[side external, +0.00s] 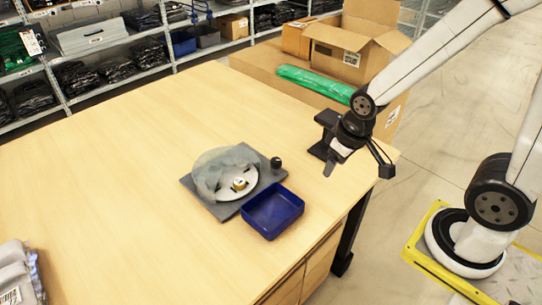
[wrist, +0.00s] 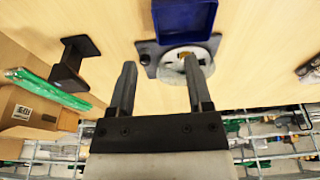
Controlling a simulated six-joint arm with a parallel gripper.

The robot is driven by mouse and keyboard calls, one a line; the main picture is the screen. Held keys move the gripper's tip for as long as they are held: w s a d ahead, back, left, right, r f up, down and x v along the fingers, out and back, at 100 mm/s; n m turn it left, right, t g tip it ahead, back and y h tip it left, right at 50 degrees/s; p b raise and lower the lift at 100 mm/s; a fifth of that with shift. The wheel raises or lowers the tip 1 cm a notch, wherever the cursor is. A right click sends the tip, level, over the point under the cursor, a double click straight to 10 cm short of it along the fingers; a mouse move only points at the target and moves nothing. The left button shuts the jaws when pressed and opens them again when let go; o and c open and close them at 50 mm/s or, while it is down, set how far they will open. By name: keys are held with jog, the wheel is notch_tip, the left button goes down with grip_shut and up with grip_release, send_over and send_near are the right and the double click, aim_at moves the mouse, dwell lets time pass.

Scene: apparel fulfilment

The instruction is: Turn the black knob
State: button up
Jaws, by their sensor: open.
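The black knob (side external: 276,162) stands at the far right corner of a flat grey plate (side external: 222,211) on the wooden table. In the wrist view a small dark knob (wrist: 145,59) shows at the plate's left edge. A white disc (side external: 225,194) on the plate is partly covered by a crumpled, translucent grey cover (side external: 212,170), with a small gold-and-white item (side external: 239,184) on it. My gripper (side external: 331,167) is right of the plate, above the table and apart from the knob. In the wrist view its jaws (wrist: 160,68) are spread and empty.
A blue bin (side external: 272,213) sits against the plate's near side. A black stand (side external: 325,120) is close to my gripper by the table's right edge. Cardboard boxes (side external: 345,55) and a green roll (side external: 315,83) lie beyond. The table's left side is largely clear.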

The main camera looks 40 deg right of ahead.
jog(key=shift+o, duration=1.1)
jog(key=n+g, duration=0.2)
jog(key=n, duration=0.8)
send_near(276, 160)
jog(key=shift+s+a+f, duration=0.15)
jog(key=shift+a+f, duration=0.05)
jog(key=shift+f, duration=0.15)
jog(key=shift+w+d+f+n+g, duration=0.3)
jog(key=shift+w+f+n, duration=0.1)
jog(key=shift+f, duration=0.1)
jog(key=shift+f, duration=0.15)
jog(key=shift+f, duration=3.75)
grip_shut()
